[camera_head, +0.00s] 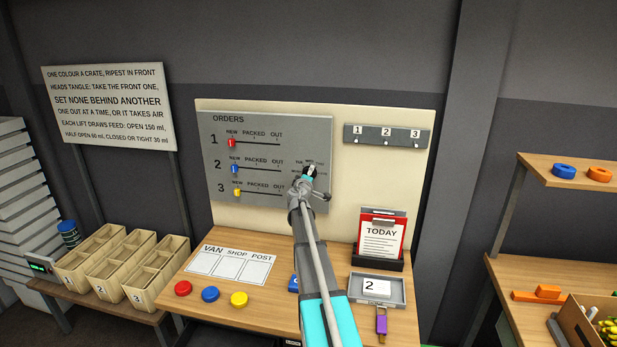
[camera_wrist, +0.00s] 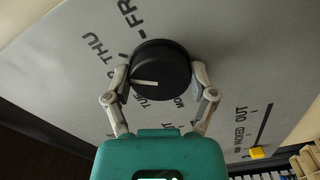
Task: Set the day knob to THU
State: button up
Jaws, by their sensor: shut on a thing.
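The day knob (camera_wrist: 160,68) is round and black with a white pointer line on its face. In the wrist view the pointer runs toward the picture's left, to my left finger. The THU label (camera_wrist: 90,47) is up and left of the knob, and part of FRI shows above it. TUE shows below the knob, and the label between TUE and THU is mostly hidden by my finger. My gripper (camera_wrist: 158,80) has its two fingers on opposite sides of the knob, shut on it. In the head view my gripper (camera_head: 309,174) covers most of the knob.
The grey orders board (camera_head: 222,190) has three sliders with red, blue and yellow handles, left of my gripper. A numbered hook rail (camera_head: 386,136) is at the right. The workbench (camera_head: 255,300) below holds coloured discs, a TODAY clipboard (camera_head: 382,237) and a grey tray (camera_head: 398,300).

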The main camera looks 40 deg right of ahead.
jog(key=shift+m, duration=1.3)
jog(key=o, duration=1)
jog(key=shift+d, duration=0.1)
jog(key=shift+o, duration=0.2)
jog(key=shift+s, duration=0.1)
jog(key=v, duration=1.2)
